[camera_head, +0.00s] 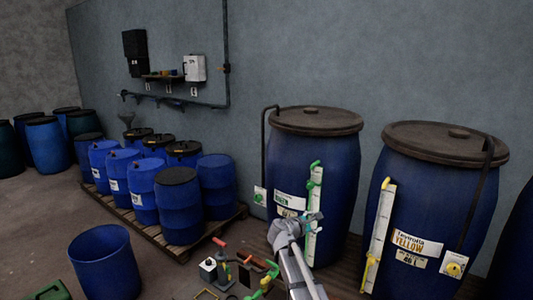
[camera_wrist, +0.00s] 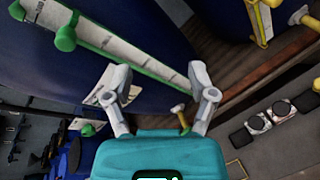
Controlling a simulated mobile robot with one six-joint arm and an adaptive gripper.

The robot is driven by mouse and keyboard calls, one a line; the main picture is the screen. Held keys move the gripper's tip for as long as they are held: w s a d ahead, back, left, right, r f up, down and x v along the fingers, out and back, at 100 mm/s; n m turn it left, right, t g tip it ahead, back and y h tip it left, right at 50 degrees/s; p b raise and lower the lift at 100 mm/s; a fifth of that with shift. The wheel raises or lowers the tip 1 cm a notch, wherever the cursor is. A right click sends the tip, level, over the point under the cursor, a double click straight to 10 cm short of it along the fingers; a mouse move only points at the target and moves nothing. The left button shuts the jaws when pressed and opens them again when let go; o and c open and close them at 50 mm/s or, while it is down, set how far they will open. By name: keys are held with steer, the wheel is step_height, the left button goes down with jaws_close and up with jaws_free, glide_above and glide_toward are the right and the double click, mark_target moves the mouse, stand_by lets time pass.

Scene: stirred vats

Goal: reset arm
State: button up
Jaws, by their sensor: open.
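My arm reaches up from the bottom of the head view, in front of the blue vat with the green label (camera_head: 335,190). My gripper (camera_wrist: 158,78) shows in the wrist view with its two grey fingers spread apart and nothing between them. The white gauge strip with green fittings (camera_head: 314,205) on that vat is close to the gripper. In the wrist view the same strip (camera_wrist: 120,45) runs diagonally just beyond the fingers. I cannot tell whether the fingers touch it.
A second vat, labelled yellow (camera_head: 430,200), stands to the right with a yellow-fitted strip. Blue drums crowd a wooden pallet (camera_head: 180,248) at left. An open blue barrel (camera_head: 103,262) and small tools stand on the floor in front. The floor between barrel and pallet is partly clear.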

steer(key=s+d+f+m+g+y+b, duration=0.1)
steer(key=s+d+f+m+g+y, duration=0.15)
steer(key=s+f+m, duration=0.45)
steer(key=s+d+f+m+g+y, duration=0.2)
steer(key=s+f+m+g, duration=0.2)
steer(key=s, duration=0.5)
steer(key=s+a+f+m+g+y, duration=0.2)
steer(key=s+m+y, duration=0.1)
steer(key=s, duration=0.3)
steer(key=s+a+f+m+g+y+b, duration=0.1)
steer(key=s+a+f+m+y, duration=0.2)
steer(key=s, duration=0.4)
steer(key=shift+s+m+g, duration=0.15)
steer(key=shift+m+g, duration=0.2)
steer(key=shift+m, duration=0.55)
